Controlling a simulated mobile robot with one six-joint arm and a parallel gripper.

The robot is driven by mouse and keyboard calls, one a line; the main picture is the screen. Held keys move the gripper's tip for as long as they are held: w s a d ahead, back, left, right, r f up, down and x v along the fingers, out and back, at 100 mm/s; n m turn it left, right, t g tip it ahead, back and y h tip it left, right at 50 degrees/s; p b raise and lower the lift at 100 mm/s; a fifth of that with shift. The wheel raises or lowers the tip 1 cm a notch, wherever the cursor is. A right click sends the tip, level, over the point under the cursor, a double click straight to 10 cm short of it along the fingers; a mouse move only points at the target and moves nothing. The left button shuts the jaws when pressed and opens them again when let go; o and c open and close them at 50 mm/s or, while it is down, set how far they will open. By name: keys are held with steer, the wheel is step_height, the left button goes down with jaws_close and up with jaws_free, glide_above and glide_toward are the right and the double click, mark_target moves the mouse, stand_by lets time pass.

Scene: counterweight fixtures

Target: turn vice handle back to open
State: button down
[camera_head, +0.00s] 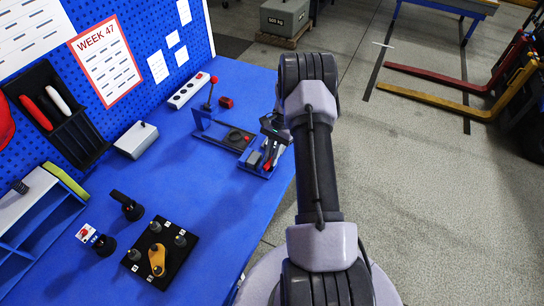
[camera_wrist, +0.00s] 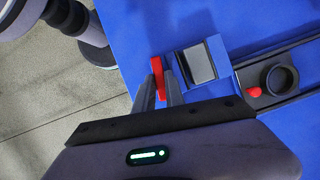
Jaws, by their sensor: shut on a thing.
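The vice (camera_head: 254,160) sits near the right edge of the blue table in the head view. In the wrist view its grey metal block (camera_wrist: 199,63) lies just right of my fingers. The red vice handle (camera_wrist: 158,72) stands between my two fingertips and shows as a small red spot in the head view (camera_head: 268,165). My gripper (camera_wrist: 160,88) is shut on the red handle. The arm and gripper partly cover the vice in the head view.
A black plate with a dark ring (camera_wrist: 280,79) and a red knob (camera_wrist: 253,92) is right of the vice in the wrist view. A red-knobbed lever (camera_head: 212,90) stands behind. A black board with pegs (camera_head: 158,252) lies at front left. The table's middle is clear.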

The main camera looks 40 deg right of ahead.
stand_by(0.4)
steer(key=c, duration=1.4)
jaws_free()
steer(key=p+v, duration=0.4)
steer(key=v, duration=1.3)
steer(key=shift+r, duration=0.2)
steer(key=shift+w, duration=0.1)
